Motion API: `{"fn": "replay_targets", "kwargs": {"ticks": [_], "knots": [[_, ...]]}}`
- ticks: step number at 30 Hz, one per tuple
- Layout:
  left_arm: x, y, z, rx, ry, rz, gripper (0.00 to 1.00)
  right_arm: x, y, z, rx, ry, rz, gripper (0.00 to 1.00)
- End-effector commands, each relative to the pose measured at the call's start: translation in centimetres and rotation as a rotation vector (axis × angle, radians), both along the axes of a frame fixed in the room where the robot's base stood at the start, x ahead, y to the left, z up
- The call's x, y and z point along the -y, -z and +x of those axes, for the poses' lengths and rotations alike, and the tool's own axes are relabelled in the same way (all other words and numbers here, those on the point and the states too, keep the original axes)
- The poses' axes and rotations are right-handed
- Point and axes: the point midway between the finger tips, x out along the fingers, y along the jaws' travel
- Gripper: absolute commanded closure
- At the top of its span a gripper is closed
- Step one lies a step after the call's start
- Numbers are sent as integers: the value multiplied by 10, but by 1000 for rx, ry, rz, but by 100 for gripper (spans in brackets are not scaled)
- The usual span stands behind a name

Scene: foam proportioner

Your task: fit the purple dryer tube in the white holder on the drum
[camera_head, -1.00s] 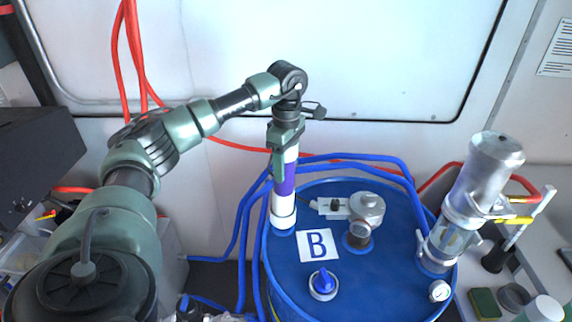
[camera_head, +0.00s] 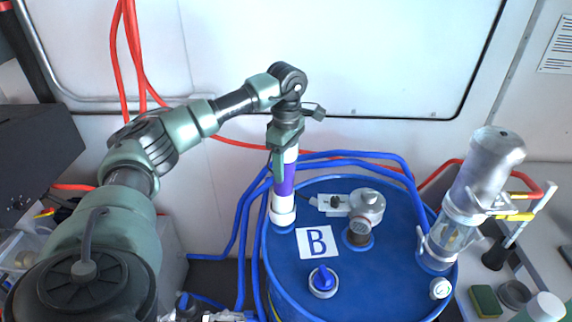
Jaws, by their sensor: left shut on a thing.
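The purple dryer tube (camera_head: 286,181), with white upper and lower parts, stands about upright at the back left of the blue drum (camera_head: 330,270). My left gripper (camera_head: 288,150) is shut on its top from above. The tube's lower end meets the white holder (camera_head: 282,217) on the drum top. I cannot tell how deep it sits in it. My right gripper is not in view.
Blue hoses (camera_head: 243,225) run close behind and left of the tube.

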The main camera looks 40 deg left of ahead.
Motion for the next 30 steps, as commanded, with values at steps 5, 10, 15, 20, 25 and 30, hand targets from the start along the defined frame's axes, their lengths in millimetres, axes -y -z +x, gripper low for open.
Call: {"fn": "replay_targets", "kwargs": {"ticks": [5,10,15,20,25,30], "knots": [[0,4,0,1,0,0,100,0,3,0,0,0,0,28],[0,7,0,1,0,-1,100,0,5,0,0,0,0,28],[0,10,0,2,0,-1,100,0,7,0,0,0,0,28],[0,11,0,2,0,-1,100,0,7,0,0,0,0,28],[0,10,0,2,0,-1,42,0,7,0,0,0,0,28],[0,11,0,1,0,-1,36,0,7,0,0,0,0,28]]}}
